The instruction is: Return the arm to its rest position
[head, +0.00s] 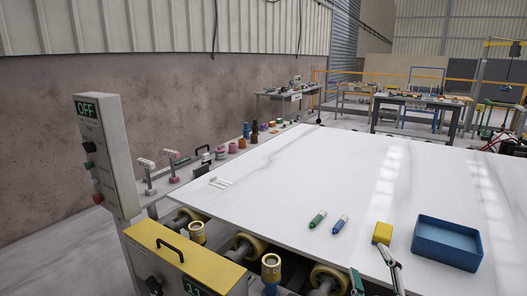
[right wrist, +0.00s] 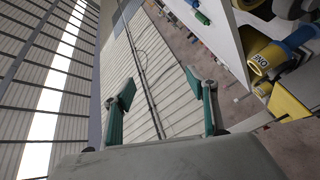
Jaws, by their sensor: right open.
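My right gripper (head: 371,264) shows at the bottom of the head view, at the near edge of the white stone slab (head: 270,190). In the right wrist view its two green fingers (right wrist: 160,88) stand apart with nothing between them, and that view is tilted towards the wall and roof. A green marker-like piece (head: 318,219) and a blue one (head: 340,224) lie side by side on the slab. A yellow block (head: 382,233) sits just beyond the gripper, left of an empty-looking blue tray (head: 446,243). My left gripper is not in view.
A control box marked OFF (head: 106,155) stands at the left. Yellow rollers (head: 248,247) lie below the slab's near edge. Several small coloured items (head: 240,143) line the ledge along its far left side. The middle of the slab is clear.

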